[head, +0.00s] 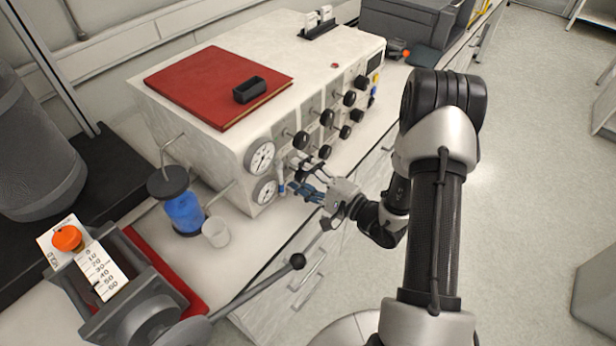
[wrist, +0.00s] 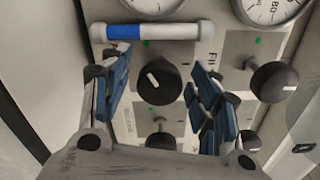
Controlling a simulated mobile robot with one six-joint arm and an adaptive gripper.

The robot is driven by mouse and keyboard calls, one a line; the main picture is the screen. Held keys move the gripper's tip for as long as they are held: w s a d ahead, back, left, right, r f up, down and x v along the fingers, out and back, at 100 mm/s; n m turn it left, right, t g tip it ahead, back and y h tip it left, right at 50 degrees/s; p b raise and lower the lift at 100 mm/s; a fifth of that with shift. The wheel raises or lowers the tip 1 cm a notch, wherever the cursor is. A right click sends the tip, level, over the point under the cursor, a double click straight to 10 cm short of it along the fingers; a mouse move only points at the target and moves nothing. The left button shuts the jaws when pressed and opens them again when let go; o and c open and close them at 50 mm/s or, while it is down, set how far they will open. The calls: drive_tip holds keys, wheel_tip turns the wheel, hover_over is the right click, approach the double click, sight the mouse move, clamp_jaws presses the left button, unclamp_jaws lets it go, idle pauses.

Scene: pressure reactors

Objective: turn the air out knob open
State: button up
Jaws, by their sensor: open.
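The white reactor control box (head: 215,140) carries several black knobs on its front. My gripper (head: 306,188) is at the near lower end of that front, beside the pressure gauges. In the wrist view my gripper (wrist: 158,100) is open, its blue-padded fingers left and right of a round black knob (wrist: 158,82) with a slanted white mark. The fingers look apart from the knob. I cannot read a label saying air out. A second knob (wrist: 272,80) is to the right, outside the fingers. Another knob (wrist: 160,140) is partly hidden by my gripper's palm.
A white tube with a blue band (wrist: 150,31) crosses just above the knob in the wrist view. Two gauges (head: 260,158) (head: 265,190) are close to the gripper. A blue-filled jar (head: 185,212) and a white cup (head: 216,232) stand left.

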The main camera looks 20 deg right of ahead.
drive_tip(key=v, duration=1.2)
drive_tip(key=shift+a, duration=0.1)
